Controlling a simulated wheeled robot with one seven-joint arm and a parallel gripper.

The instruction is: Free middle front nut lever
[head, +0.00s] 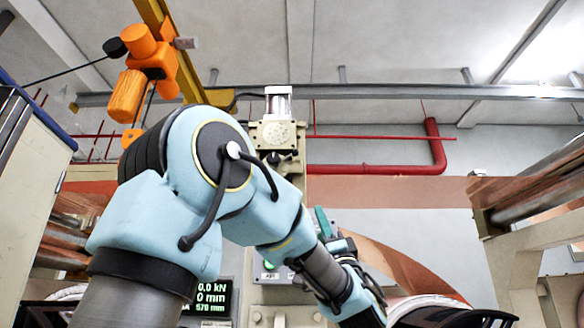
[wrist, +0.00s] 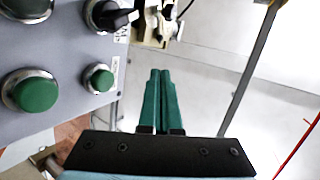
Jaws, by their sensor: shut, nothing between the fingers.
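My gripper (wrist: 160,76) has two green fingers pressed together with nothing between them, and they point up the wrist view. In the head view its green fingers (head: 322,221) show past the end of my light-blue arm, close to a grey control panel. I cannot pick out the middle front nut lever in either view. A cream machine part with small metal pieces (wrist: 154,22) lies beyond the fingertips in the wrist view, too small and cut off to identify. My arm hides much of the machine's middle in the head view.
The control panel (wrist: 62,117), with green buttons (wrist: 36,95) and a black selector knob (wrist: 110,15), is close left of my fingers. Copper foil (head: 385,190) stretches behind my arm. An orange hoist (head: 142,75) hangs upper left. A display (head: 207,297) sits low. Rollers (head: 535,185) stand right.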

